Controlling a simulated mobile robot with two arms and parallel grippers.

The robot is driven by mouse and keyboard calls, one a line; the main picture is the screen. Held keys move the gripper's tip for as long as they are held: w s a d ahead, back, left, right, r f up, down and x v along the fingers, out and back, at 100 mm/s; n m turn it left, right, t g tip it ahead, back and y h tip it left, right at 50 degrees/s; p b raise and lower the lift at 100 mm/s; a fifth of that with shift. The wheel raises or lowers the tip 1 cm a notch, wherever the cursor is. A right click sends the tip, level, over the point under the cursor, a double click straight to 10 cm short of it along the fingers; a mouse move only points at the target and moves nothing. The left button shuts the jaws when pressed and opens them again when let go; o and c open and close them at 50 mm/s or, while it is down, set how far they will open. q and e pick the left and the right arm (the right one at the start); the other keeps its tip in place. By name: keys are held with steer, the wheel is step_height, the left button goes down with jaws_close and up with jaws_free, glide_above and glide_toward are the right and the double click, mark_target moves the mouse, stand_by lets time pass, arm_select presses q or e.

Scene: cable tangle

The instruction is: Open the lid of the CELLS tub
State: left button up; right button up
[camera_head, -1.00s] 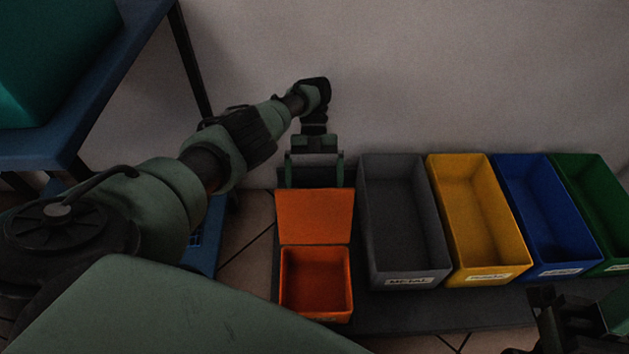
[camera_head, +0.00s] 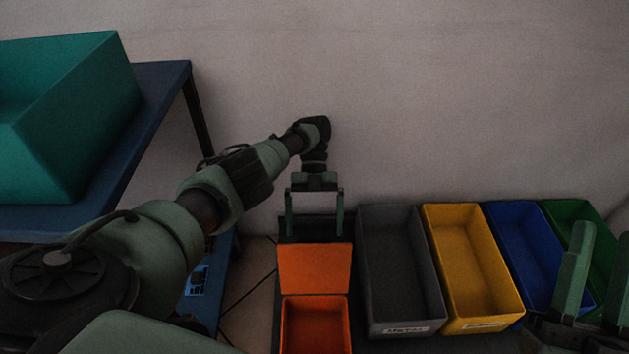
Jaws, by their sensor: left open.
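The orange tub (camera_head: 285,328) is at the bottom centre, left of the grey bin. Its orange lid (camera_head: 315,269) stands open, tilted back behind the tub's mouth. The tub's front and any label on it are out of view. My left gripper (camera_head: 314,236) is open, pointing down just behind the lid's upper edge, with nothing seen between its fingers. I cannot tell whether it touches the lid. My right gripper (camera_head: 585,285) is at the lower right edge in front of the blue and green bins, its two fingers apart.
A grey bin (camera_head: 438,300), yellow bin (camera_head: 511,288), blue bin (camera_head: 520,222) and green bin (camera_head: 562,208) stand in a row to the right, all looking empty. A blue table (camera_head: 165,90) with a teal bin (camera_head: 80,120) is at the left. A wall closes the back.

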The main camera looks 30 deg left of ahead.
arm_select(q)
step_height(320, 180, up, 3)
steer(key=shift+f+p, duration=0.2)
steer(key=shift+p, duration=0.8)
arm_select(e)
steer(key=w+d+f+g+h+p, duration=0.1)
steer(key=w+f+g+h, duration=0.1)
steer(key=f+g, duration=0.55)
steer(key=w+d+f+g+h+p, duration=0.15)
steer(key=f+g, duration=0.25)
steer(key=f, duration=0.6)
arm_select(q)
step_height(320, 180, up, 10)
steer(key=p, duration=0.6)
steer(key=shift+r, duration=0.25)
arm_select(e)
steer(key=s+d+f+m+g+h, duration=0.1)
steer(key=s+d+f+g+h, duration=0.2)
steer(key=s+f+g, duration=0.7)
steer(key=shift+s+d+f, duration=0.9)
steer(key=shift+s+f, duration=0.4)
steer(key=shift+s, duration=1.6)
steer(key=shift+g, duration=0.25)
